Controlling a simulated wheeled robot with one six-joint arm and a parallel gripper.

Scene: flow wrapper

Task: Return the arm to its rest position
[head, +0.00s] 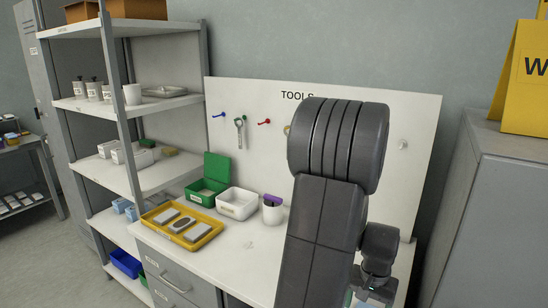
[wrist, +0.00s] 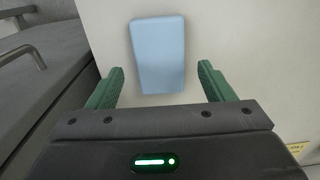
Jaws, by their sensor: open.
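My arm rises in the middle right of the head view, in front of the tool board, bent at its thick elbow joint. In the wrist view my gripper (wrist: 160,82) has two green fingers set wide apart, with nothing between their pads. A light blue block (wrist: 157,52) shows on a pale surface beyond the fingertips. I cannot tell from this view how far it is from them. In the head view the gripper end is low on the right, partly hidden by the arm.
A white workbench (head: 245,262) carries a yellow tray (head: 212,243), a green open box (head: 205,190), a white bin (head: 238,203) and a cup (head: 272,213). A tool board (head: 255,160) stands behind. A shelf rack (head: 137,125) is at left, a grey cabinet (head: 500,220) close at right.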

